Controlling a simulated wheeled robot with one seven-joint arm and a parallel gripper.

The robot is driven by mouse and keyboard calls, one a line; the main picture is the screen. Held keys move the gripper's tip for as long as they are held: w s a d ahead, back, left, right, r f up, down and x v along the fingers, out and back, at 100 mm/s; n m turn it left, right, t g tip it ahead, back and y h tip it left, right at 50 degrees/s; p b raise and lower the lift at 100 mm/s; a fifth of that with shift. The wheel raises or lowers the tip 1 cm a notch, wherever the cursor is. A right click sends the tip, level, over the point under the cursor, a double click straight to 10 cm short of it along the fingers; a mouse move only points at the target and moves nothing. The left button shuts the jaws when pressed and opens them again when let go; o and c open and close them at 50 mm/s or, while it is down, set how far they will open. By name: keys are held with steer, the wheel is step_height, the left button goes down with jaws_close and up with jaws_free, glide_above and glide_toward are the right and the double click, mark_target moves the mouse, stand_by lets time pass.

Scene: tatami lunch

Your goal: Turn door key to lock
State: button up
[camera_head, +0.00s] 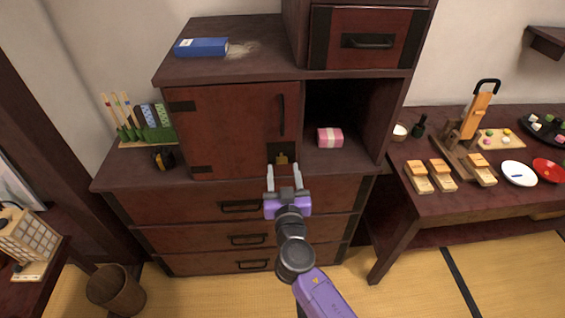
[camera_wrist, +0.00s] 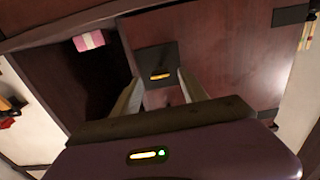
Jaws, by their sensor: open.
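The cabinet door (camera_head: 222,125) is closed, dark red wood with a tall black handle (camera_head: 282,115). A brass key (camera_head: 282,159) sits in a dark lock plate at the door's lower right; in the wrist view the key (camera_wrist: 159,77) shows as a thin yellow bar on the dark square plate (camera_wrist: 155,60). My gripper (camera_head: 284,170) is open, its two pale fingers pointing at the lock, one on each side of the key in the picture. In the wrist view the fingertips (camera_wrist: 155,80) also flank it. I cannot tell how deep they reach around the key.
An open compartment right of the door holds a pink wrapped box (camera_head: 330,137). Drawers with black handles (camera_head: 240,206) lie below. A blue box (camera_head: 201,47) lies on top of the cabinet. A low table (camera_head: 440,204) with sandals and plates stands at the right.

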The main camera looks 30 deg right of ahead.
mark_target(282, 159)
steer(key=shift+x, duration=1.55)
steer(key=shift+c, duration=0.2)
jaws_close()
steer(key=shift+f+n, duration=0.1)
steer(key=shift+n, duration=0.3)
steer(key=shift+a+n+b, duration=0.1)
steer(key=shift+n+b, duration=1.05)
steer(key=shift+n, duration=7.35)
